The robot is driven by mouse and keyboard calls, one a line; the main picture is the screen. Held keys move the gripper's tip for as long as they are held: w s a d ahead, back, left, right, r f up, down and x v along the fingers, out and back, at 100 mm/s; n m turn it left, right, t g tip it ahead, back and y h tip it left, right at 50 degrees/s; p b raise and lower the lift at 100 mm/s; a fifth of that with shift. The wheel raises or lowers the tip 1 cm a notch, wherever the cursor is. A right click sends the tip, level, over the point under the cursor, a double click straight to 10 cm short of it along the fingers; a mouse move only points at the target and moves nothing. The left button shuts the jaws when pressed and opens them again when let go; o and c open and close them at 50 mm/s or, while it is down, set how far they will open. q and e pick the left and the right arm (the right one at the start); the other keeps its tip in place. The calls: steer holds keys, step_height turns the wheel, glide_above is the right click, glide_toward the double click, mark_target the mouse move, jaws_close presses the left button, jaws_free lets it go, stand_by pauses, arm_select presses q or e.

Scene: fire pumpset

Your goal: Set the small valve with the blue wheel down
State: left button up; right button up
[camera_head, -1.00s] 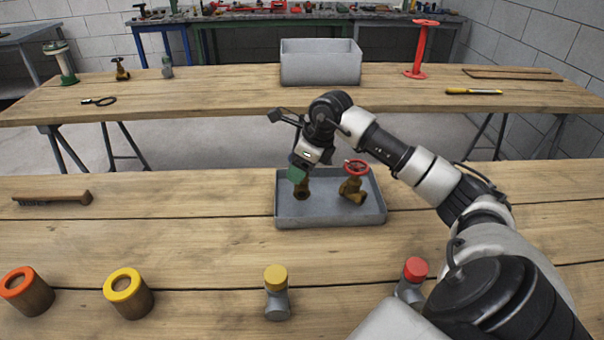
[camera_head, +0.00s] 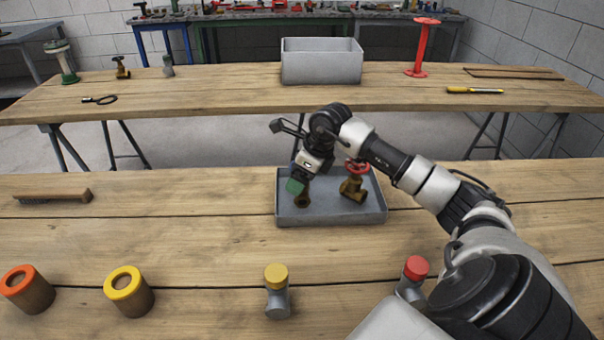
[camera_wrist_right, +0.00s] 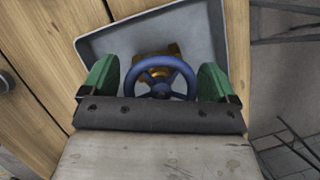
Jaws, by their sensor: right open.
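The small valve with the blue wheel (camera_wrist_right: 158,72) is in the right wrist view, its brass body partly hidden under the wheel. In the head view its brass body (camera_head: 302,200) stands in the grey tray (camera_head: 330,216), at the left side; the blue wheel is mostly hidden by my gripper. My right gripper (camera_head: 297,187) is over this valve. Its green fingers (camera_wrist_right: 158,80) are apart on either side of the blue wheel, with gaps visible. A brass valve with a red wheel (camera_head: 354,185) stands in the tray to the right. My left gripper is not in view.
Yellow- and orange-ringed cylinders (camera_head: 127,290) (camera_head: 27,289) and fittings with yellow (camera_head: 277,291) and red caps (camera_head: 414,276) stand at the front. A brush (camera_head: 52,196) lies at left. A grey bin (camera_head: 321,63) stands on the far table.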

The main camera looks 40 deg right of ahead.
steer(key=v, duration=1.2)
steer(key=shift+s, duration=0.1)
